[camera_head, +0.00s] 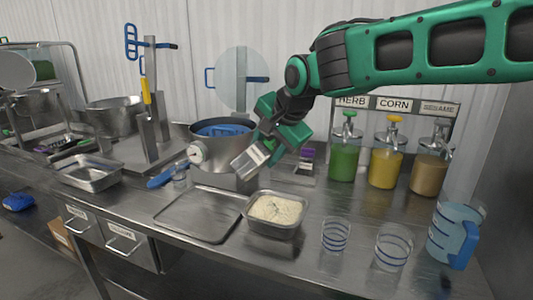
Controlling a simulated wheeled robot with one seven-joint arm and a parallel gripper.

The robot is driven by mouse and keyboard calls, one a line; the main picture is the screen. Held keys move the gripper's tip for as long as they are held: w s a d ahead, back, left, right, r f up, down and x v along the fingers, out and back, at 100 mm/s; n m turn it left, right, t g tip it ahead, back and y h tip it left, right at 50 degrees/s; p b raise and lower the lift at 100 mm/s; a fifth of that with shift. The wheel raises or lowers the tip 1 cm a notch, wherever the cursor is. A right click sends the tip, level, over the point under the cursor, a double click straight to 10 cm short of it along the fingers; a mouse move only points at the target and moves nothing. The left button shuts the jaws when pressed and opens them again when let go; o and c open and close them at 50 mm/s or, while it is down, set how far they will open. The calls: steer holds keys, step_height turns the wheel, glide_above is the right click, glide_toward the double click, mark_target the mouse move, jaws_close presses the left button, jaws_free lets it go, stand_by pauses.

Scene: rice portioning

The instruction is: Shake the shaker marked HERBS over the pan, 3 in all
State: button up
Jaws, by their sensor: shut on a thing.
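My gripper (273,143) is shut on a silvery shaker (248,163) with a pale label. The shaker is tilted, its lower end pointing down and left. The writing on its label is too small to read. A metal pan (274,231) filled with pale rice stands on the counter below. The shaker is above and a little left of this pan, apart from it. No falling herbs can be made out.
An empty flat tray (163,217) lies left of the pan. A pot (237,157) with a gauge stands behind. Clear cups (336,236) and a blue-handled jug (455,239) stand at the right. Pump dispensers (344,160) stand behind them. A small rack (293,172) holds a purple-topped item.

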steer(key=h, duration=0.1)
steer(key=n+t+h, duration=0.1)
steer(key=shift+a+r+h, duration=0.1)
steer(key=shift+r+h, duration=0.2)
steer(key=n+t+h, duration=0.2)
steer(key=h, duration=0.1)
steer(key=shift+r, duration=0.25)
steer(key=shift+r+n+t+h, duration=0.3)
steer(key=shift+n+t+h, duration=0.4)
steer(key=shift+h, duration=0.4)
steer(key=shift+r, duration=0.1)
steer(key=shift+s+d, duration=0.15)
steer(key=shift+d, duration=0.05)
